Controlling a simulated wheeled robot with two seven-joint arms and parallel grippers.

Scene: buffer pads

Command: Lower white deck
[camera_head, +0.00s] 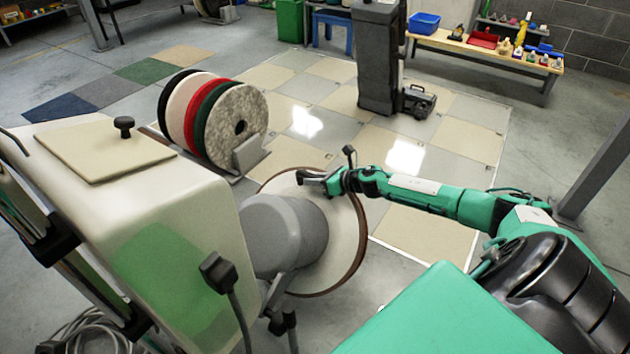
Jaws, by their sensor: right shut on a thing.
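The white round deck (345,235) with a brown rim is tilted up steeply behind the grey motor housing (285,235) of a floor machine. The housing hides much of its middle and left. My right gripper (312,177) reaches in from the right to the upper part of the deck. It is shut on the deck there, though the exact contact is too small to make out. A small black knob (348,151) stands up beside the gripper. My left gripper is not in view.
The machine's cream tank (190,225) fills the left foreground. Coloured round pads (232,120) stand in a rack behind it. A dark grey upright machine (378,60) stands farther back. A wooden bench (480,50) holds bins and bottles. Tiled floor right of the deck is clear.

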